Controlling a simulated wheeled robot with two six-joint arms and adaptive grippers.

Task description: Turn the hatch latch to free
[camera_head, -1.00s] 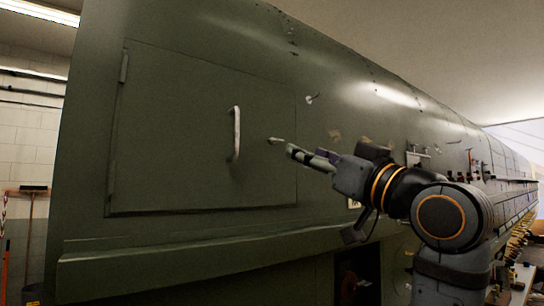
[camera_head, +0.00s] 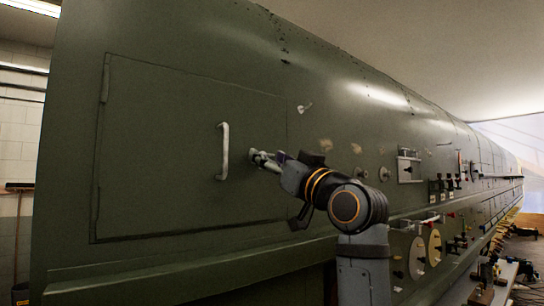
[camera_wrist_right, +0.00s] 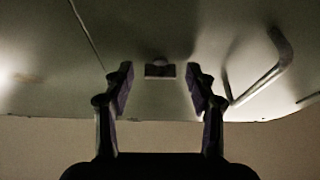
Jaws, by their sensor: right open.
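The hatch (camera_head: 160,150) is a green rectangular panel in the fuselage side, lying shut in its outline. A pale upright bar handle (camera_head: 223,150) is on its right half and also shows at the right of the wrist view (camera_wrist_right: 265,75). My right gripper (camera_head: 256,158) is just right of the handle, at the hatch face. In the wrist view my right gripper (camera_wrist_right: 158,82) is open and empty. A small dark block with a rounded top, seemingly the latch (camera_wrist_right: 160,70), appears between its fingers; contact cannot be told. My gripper hides it in the head view. My left gripper is out of view.
A small pale fitting (camera_head: 303,107) sticks out of the skin just right of the hatch. Switches and round plates (camera_head: 417,257) line the fuselage farther right. A ledge (camera_head: 190,273) runs below the hatch. The hatch's left half is clear.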

